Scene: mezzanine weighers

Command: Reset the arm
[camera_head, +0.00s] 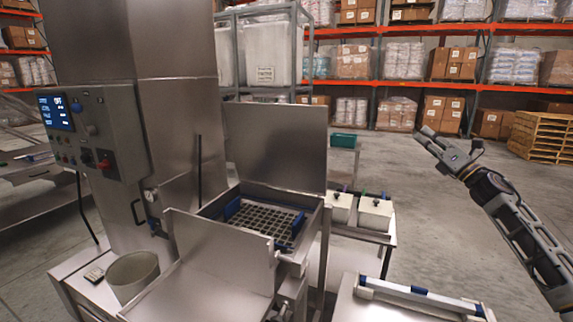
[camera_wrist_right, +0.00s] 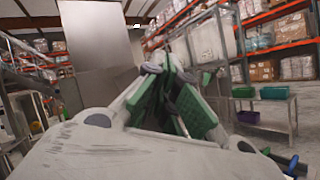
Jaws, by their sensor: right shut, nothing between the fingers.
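My right gripper (camera_head: 447,146) is raised in the open space at the right of the head view, its arm coming in from the lower right. It touches nothing there and holds nothing. In the right wrist view the gripper (camera_wrist_right: 178,122) shows its green-padded fingers close together at the centre, with nothing between them. My left gripper is in neither view.
A steel machine with a control panel (camera_head: 92,130) stands at the left. An open steel basin holds a blue-handled rack (camera_head: 262,222). White lidded bins (camera_head: 375,214) stand on a low bench. A steel table (camera_head: 400,305) lies below my right arm. Pallet racks line the back.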

